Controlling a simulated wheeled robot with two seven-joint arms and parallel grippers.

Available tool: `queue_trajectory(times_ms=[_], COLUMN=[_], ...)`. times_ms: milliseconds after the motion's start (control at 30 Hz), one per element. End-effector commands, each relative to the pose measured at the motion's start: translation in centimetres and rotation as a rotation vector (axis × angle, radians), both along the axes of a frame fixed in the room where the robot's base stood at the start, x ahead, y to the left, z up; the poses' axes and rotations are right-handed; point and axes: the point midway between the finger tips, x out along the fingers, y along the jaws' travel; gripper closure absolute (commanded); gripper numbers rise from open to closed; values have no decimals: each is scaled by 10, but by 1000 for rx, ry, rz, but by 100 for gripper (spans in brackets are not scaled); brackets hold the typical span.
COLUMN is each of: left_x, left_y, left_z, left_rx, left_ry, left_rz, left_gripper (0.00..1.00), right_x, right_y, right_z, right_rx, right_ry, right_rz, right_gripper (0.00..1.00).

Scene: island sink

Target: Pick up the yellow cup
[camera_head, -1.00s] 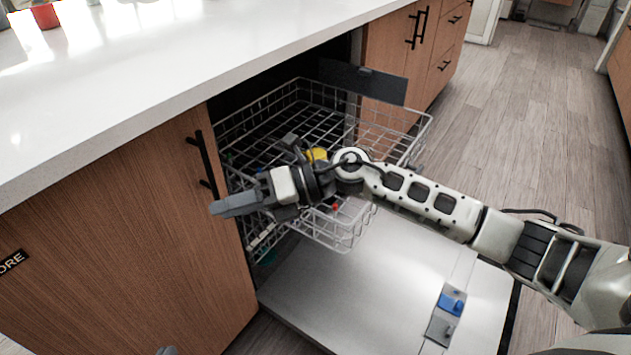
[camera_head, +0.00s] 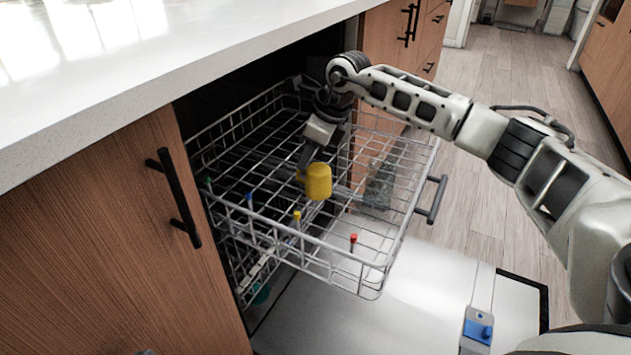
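The yellow cup (camera_head: 319,182) is in the pulled-out upper dishwasher rack (camera_head: 262,226), near its middle. Its handle appears on its left side, next to the gripper. My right gripper (camera_head: 304,160) reaches down from above and behind the cup, with its dark fingers close against the cup's upper left. I cannot tell whether they touch it, or how far apart the fingers are. A small dark tip at the bottom edge may be part of my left gripper (camera_head: 146,352); its state does not show.
The rack also holds thin items with blue, yellow and red tops (camera_head: 353,239) and a clear grey item (camera_head: 379,187). The open dishwasher door (camera_head: 400,300) lies below. The white counter (camera_head: 150,75) overhangs at left, above a wooden cabinet front (camera_head: 95,255).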

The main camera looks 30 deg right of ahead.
Motion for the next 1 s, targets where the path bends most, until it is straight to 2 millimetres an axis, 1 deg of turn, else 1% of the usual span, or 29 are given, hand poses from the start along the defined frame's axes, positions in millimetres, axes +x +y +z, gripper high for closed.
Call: queue_trajectory(times_ms=[33, 267, 533, 600, 700, 800, 867, 900, 933, 1000], left_x=[0, 1, 2, 1, 2, 2, 2, 3, 3, 3], left_y=[-1, -2, -6, -7, -7, -7, -7, -7, -7, -8], left_z=[-1, 0, -1, 2, 8, 10, 10, 10, 10, 10], left_rx=[-9, -35, -113, -129, -137, -140, -142, -143, -143, -144], left_ry=[-4, -7, -10, -11, -21, -24, -24, -24, -25, -25], left_rz=[0, -2, -8, -9, -8, -6, -4, -4, -4, -2], left_gripper=[100, 100, 100, 100, 100, 100, 100, 100, 100, 100], right_x=[2, 6, 17, 19, 20, 19, 19, 19, 19, 19], right_y=[2, 5, 16, 17, 17, 17, 17, 17, 17, 17], right_z=[-7, -19, -56, -59, -58, -58, -58, -58, -58, -58], right_rx=[1, 0, 2, 1, 1, 1, 1, 1, 1, 1], right_ry=[0, -1, 0, 0, -2, -2, -2, -2, -2, -2], right_rz=[1, 1, 2, 0, 1, 1, 1, 1, 1, 1], right_gripper=[66, 66, 66, 66, 66, 66, 83, 94, 100, 100])
